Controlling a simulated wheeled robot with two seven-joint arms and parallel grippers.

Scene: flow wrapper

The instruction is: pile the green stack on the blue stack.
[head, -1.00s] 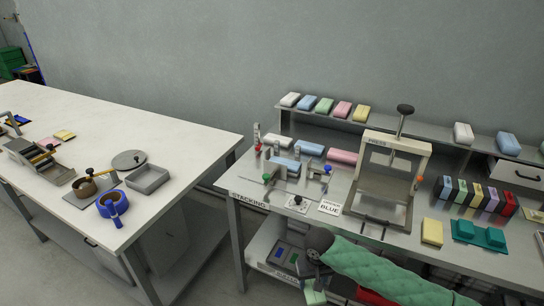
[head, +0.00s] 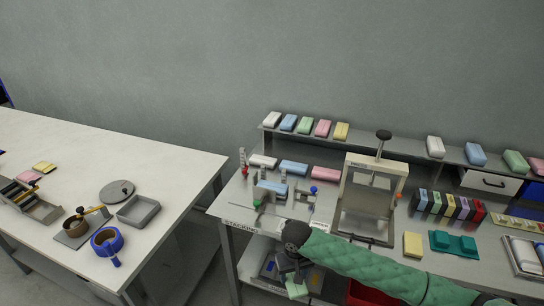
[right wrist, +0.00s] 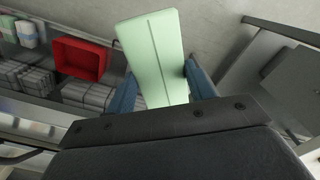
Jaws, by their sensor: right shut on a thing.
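A pale green stack (head: 298,289) is held in my right gripper (head: 293,277), in front of the stacking bench's front edge. In the right wrist view the green stack (right wrist: 155,55) stands out between the two blue fingers of the gripper (right wrist: 160,88), which are shut on it. A blue stack (head: 272,187) lies in the stacking fixture (head: 286,205) on the left part of the bench, apart from the green stack. Another blue stack (head: 294,167) lies behind it, between a white stack (head: 262,160) and a pink one (head: 325,174). My left gripper is not in view.
A press (head: 372,195) with a tall handle stands right of the fixture. Several coloured stacks line the raised back shelf (head: 395,150). A yellow block (head: 413,245) and a teal holder (head: 454,243) lie to the right. A red bin (head: 368,294) is below. Another table (head: 150,160) stands left.

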